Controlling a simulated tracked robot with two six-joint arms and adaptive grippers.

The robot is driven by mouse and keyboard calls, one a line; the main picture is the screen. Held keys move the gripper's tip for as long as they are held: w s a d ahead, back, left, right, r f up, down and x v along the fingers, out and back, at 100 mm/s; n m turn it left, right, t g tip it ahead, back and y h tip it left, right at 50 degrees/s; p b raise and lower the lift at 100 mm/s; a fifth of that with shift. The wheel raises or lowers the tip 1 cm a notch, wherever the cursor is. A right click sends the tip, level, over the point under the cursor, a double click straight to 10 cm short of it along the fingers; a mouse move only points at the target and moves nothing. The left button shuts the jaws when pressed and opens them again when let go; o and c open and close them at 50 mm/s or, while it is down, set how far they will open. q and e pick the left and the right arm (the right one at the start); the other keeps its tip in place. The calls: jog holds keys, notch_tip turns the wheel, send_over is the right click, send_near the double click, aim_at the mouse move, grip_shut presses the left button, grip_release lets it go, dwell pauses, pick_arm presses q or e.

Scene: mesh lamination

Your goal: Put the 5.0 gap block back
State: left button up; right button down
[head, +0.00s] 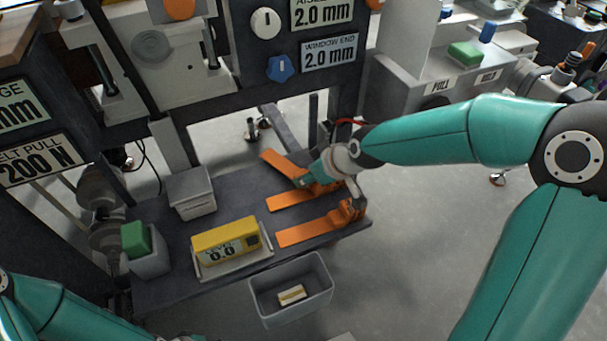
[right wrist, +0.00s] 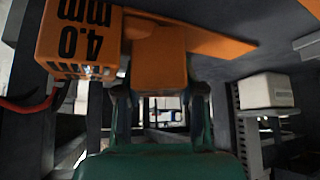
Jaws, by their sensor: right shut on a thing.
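My right gripper (head: 303,181) is shut on an orange gap block (head: 279,163) at the back of the orange row on the dark shelf. In the right wrist view the gripper (right wrist: 160,92) grips that block's plain orange end (right wrist: 159,58); no number shows on it. I cannot tell whether it rests on the shelf. Beside it there is an orange block marked 4.0 mm (right wrist: 80,38). In the head view two other orange gap blocks lie nearer, a middle one (head: 287,202) and a front one (head: 305,231). My left gripper is out of view.
The dark shelf (head: 235,200) also holds a yellow level reading 0.0 (head: 226,241), a grey lidded box (head: 191,193) and a green block in a grey holder (head: 136,239). A grey bin (head: 320,287) stands at the front. A red cable (right wrist: 28,105) runs close by.

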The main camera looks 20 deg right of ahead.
jog(key=shift+f+b, duration=0.3)
jog(key=shift+b, duration=0.05)
dwell(0.3)
jog(key=c, duration=0.6)
grip_release()
